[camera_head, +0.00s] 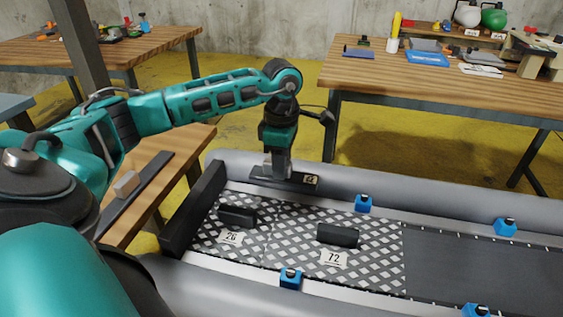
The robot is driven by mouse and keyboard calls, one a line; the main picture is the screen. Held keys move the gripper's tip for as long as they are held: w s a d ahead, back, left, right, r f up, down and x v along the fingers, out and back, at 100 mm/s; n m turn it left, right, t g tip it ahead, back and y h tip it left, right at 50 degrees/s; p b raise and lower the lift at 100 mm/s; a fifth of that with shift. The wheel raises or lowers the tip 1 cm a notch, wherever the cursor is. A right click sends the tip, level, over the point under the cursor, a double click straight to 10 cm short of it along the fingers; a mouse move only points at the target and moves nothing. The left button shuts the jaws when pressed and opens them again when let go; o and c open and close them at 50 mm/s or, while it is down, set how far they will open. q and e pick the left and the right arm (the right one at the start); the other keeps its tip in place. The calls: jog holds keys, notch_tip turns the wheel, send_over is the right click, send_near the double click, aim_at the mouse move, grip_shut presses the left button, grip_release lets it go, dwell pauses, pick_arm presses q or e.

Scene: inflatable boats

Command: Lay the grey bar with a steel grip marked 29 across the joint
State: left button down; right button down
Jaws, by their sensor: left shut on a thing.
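My left gripper (277,168) is shut on a dark grey bar (302,181), gripping it near its middle. A small pale tag sits at the bar's right end; its number is too small to read. The bar is over the boat's far side, near the far edge of the chequered floor panels; I cannot tell whether it touches. The panel marked 26 (206,244) and the panel marked 72 (375,262) lie side by side, each with a black block handle. The joint (267,245) runs between them. My right gripper is not in view.
Blue clamps (363,203) sit along both boat tubes. A black end board (192,210) stands at the panels' left. Tables with tools (430,85) stand behind; yellow floor between is clear.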

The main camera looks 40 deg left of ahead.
aim_at(282, 197)
pick_arm(q)
jog(key=shift+f+b, duration=0.7)
jog(key=shift+f, duration=0.75)
dwell(0.4)
jog(key=shift+f+b, duration=1)
jog(key=shift+f, duration=0.5)
